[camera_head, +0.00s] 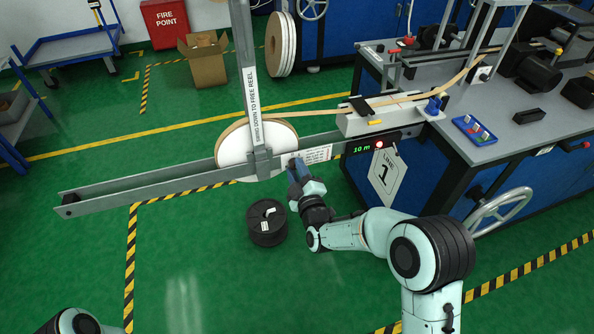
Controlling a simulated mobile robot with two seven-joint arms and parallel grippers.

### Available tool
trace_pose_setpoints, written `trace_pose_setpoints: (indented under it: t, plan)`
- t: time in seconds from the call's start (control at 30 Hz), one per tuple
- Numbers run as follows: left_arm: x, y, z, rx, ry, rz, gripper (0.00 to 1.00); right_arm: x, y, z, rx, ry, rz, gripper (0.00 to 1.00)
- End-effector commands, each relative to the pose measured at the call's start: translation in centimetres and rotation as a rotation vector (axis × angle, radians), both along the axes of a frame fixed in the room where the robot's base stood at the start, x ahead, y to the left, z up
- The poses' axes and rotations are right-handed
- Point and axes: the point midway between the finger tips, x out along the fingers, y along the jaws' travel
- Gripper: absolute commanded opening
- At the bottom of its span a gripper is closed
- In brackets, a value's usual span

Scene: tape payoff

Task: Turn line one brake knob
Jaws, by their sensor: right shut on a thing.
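My right gripper (294,162) is at the front face of the long grey rail (118,192), just right of the white tape reel (232,147). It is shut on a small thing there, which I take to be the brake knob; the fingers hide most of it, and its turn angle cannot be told. A sign with the number 1 (386,174) hangs at the bench's near end. Only a part of my left arm shows at the bottom left; its gripper is out of view.
A grey upright bar labelled "SWING DOWN TO FREE REEL" (250,85) rises in front of the reel. A black spool (267,222) stands on the green floor below. The blue bench (520,170) with a handwheel (500,211) is at right.

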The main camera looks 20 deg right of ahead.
Motion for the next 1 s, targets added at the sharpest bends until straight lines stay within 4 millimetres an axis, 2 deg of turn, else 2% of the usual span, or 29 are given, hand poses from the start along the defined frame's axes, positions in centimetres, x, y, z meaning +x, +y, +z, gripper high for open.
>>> trace_pose_setpoints:
  t: [0.5,0.53,0.6,0.87,1.0]
  plan:
    - [-0.06,-0.04,0.01,-0.001,0.002,-0.001,0.00,0.00,0.03,0.01,-0.019,-0.001,0.001,0.00]
    - [-0.06,-0.04,0.01,-0.001,0.002,-0.001,0.00,0.00,0.03,0.01,-0.019,-0.001,0.001,0.39]
    - [-0.06,-0.04,0.00,-0.001,0.002,-0.001,0.00,0.00,0.03,0.00,-0.019,-0.001,0.001,0.55]
    - [-0.06,-0.04,0.01,-0.001,0.002,-0.001,0.00,-0.02,0.01,0.00,-0.018,-0.001,0.001,0.55]
    - [-0.18,-0.09,0.14,-0.002,0.004,-0.001,0.00,-0.77,-0.01,0.03,-0.018,0.000,0.000,0.55]
